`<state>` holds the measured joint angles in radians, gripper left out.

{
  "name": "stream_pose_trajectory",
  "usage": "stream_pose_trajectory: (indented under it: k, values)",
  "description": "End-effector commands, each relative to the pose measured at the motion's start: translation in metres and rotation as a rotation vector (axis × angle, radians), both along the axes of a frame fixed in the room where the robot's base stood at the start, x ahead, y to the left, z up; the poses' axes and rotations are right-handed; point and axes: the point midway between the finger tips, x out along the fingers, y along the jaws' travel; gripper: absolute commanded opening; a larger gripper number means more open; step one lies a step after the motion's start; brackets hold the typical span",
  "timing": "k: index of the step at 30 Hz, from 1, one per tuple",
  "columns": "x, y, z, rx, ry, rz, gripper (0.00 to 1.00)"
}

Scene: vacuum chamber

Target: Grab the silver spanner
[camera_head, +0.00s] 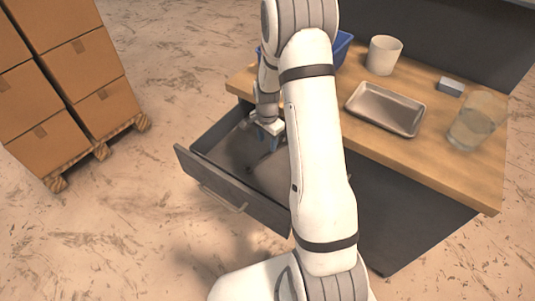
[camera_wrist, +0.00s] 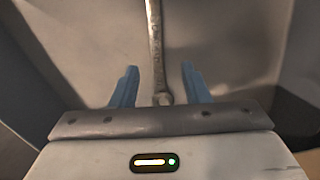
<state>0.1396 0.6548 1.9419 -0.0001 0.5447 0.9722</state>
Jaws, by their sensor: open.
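The silver spanner (camera_wrist: 156,50) lies in the drawer in the wrist view, its shaft running up and out of the top of the picture. Its ring-like near end (camera_wrist: 162,98) is between my two blue fingers. My gripper (camera_wrist: 160,85) is open, with a finger on each side of the spanner and a gap on both sides. In the head view my gripper (camera_head: 269,137) reaches down into the open grey drawer (camera_head: 240,205). My arm hides part of the drawer, and I cannot make out the spanner there.
The wooden desk top (camera_head: 420,160) holds a metal tray (camera_head: 386,109), a white cup (camera_head: 384,55), a clear glass (camera_head: 476,121), a small blue-grey block (camera_head: 451,87) and a blue bin (camera_head: 342,48). Stacked cardboard boxes (camera_head: 65,85) stand on a pallet at left. Floor in front is clear.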

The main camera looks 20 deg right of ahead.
Motion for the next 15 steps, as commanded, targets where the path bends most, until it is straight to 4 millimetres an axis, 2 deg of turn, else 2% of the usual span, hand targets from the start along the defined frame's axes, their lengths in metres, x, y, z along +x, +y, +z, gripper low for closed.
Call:
stream_pose_trajectory:
  k: [9,15]
  values:
    - [-0.003,-0.006,-0.043,0.001,0.003,0.000,0.42]
    - [-0.003,-0.006,-0.048,0.000,-0.001,0.000,0.42]
